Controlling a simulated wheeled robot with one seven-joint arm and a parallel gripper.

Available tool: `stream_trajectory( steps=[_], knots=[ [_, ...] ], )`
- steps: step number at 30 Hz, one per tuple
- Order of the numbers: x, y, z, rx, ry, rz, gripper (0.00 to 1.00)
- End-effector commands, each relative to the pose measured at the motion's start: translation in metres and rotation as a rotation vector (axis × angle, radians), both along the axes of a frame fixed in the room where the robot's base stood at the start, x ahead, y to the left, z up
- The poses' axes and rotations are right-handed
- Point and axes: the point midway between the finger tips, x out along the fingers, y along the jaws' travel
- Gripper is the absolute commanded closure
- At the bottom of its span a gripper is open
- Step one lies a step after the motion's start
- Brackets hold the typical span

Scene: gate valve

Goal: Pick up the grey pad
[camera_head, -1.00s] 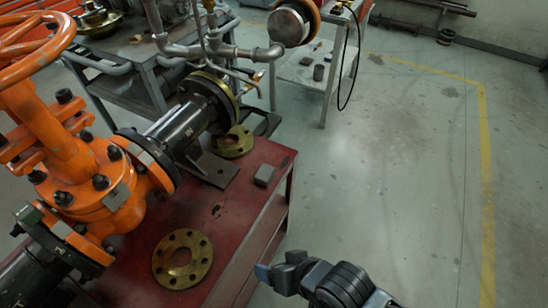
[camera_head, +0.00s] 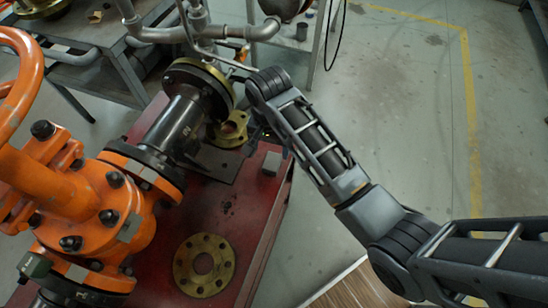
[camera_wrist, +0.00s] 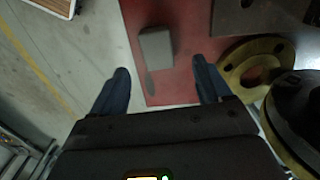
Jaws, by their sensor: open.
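The grey pad (camera_head: 271,163) is a small block lying on the red bench top (camera_head: 228,208), close to its right edge. In the wrist view the grey pad (camera_wrist: 156,45) lies ahead of and between my two fingers, apart from both. My gripper (camera_wrist: 160,82) is open and empty, with its blue fingertips wide apart. In the head view the gripper is mostly hidden behind my arm, near the pad's far side.
An orange gate valve (camera_head: 85,195) with a black flanged pipe (camera_head: 183,115) stands left of the pad. A brass flange (camera_head: 204,266) lies at the bench front; another brass flange (camera_head: 232,130) lies beside the pipe. The floor to the right is clear.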

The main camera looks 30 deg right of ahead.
Motion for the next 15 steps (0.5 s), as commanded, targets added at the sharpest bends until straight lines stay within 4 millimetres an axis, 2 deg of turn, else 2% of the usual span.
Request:
stream_trajectory(
  steps=[15],
  knots=[
    [-0.004, -0.003, -0.063, 0.001, 0.001, 0.000, 0.22]
  ],
)
